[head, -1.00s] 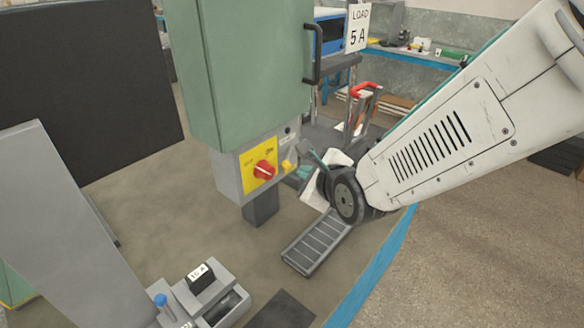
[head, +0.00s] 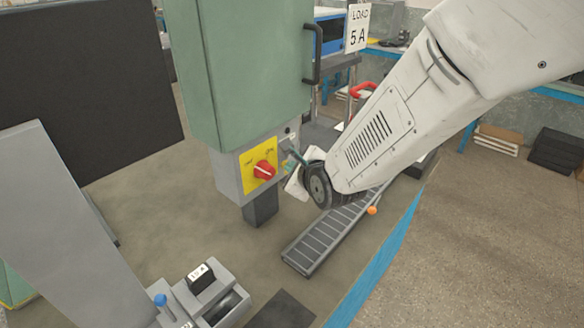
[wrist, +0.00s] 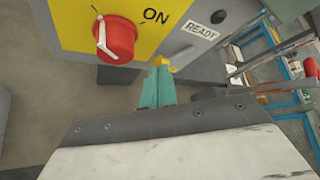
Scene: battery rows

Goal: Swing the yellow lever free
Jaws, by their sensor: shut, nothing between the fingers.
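The yellow lever (wrist: 161,61) is a small yellow piece at the lower right edge of the grey switch box, beside the red knob's yellow plate. In the wrist view my gripper (wrist: 158,72) has its teal fingers together, with the tips at or just in front of the lever. I cannot tell whether they touch, and the fingers hide part of the lever. In the head view my gripper (head: 292,150) is at the box's right side, shut and empty, and the lever hardly shows there.
The red knob (head: 264,170) sits on the yellow plate below the green cabinet (head: 235,75). A black handle (head: 314,55) sticks out at the cabinet's right. A slatted track (head: 325,237) with an orange ball (head: 372,210) beside it lies below my arm. A battery holder (head: 205,293) stands at the front.

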